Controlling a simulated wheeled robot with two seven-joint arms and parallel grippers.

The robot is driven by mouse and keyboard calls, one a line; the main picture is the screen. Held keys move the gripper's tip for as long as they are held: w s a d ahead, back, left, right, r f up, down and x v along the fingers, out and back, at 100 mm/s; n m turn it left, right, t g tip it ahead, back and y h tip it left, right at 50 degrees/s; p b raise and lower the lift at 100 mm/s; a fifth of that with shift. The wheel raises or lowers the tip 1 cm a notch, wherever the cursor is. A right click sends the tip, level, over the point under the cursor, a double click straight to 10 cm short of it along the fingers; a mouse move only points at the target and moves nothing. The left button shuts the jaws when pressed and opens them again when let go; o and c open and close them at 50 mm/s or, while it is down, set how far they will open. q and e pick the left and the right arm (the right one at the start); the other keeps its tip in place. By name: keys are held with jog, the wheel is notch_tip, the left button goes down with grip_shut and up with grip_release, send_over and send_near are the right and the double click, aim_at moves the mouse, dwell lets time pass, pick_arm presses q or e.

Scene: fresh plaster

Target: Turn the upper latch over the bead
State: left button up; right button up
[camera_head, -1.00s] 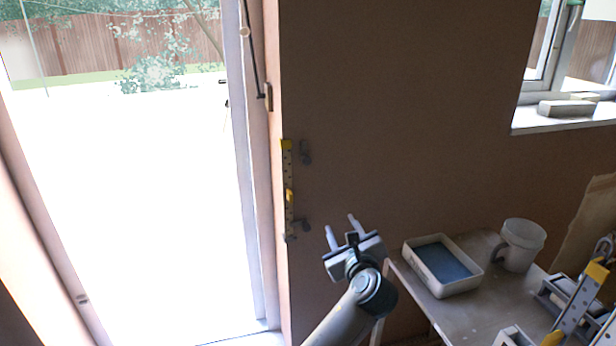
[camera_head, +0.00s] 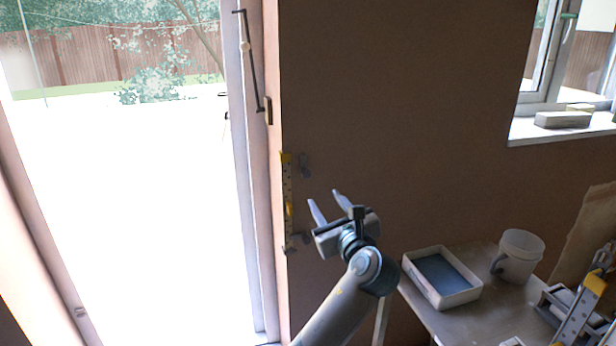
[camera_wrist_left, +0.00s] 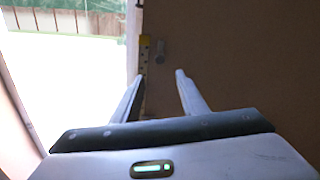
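The bead (camera_head: 287,185) is a narrow perforated strip with yellow parts, upright along the wall's edge by the door opening. The upper latch (camera_head: 304,165) is a small grey piece on the wall just right of the bead's top. The lower latch (camera_head: 302,238) sits near the bead's lower end. My left gripper (camera_head: 325,198) is open and empty, right of the bead and lower than the upper latch. In the left wrist view the bead (camera_wrist_left: 145,60) and upper latch (camera_wrist_left: 160,50) show beyond the open fingers (camera_wrist_left: 160,78); the lower latch is not discernible there. My right gripper is out of view.
A table (camera_head: 428,312) at lower right holds a white tray (camera_head: 449,296) with a blue inside, a white mug (camera_head: 518,255) and yellow-ended strips (camera_head: 582,305). A door frame (camera_head: 257,200) stands left of the bead. The wall above the gripper is clear.

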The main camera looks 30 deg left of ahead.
aim_at(307, 175)
pick_arm(q)
jog(key=p+x, duration=0.2)
jog(key=x, duration=1.2)
jog(key=shift+x, duration=0.8)
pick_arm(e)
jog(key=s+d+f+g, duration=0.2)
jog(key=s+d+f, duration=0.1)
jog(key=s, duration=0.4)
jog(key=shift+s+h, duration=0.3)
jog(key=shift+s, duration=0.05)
pick_arm(q)
jog(key=shift+c, duration=1.3)
grip_shut()
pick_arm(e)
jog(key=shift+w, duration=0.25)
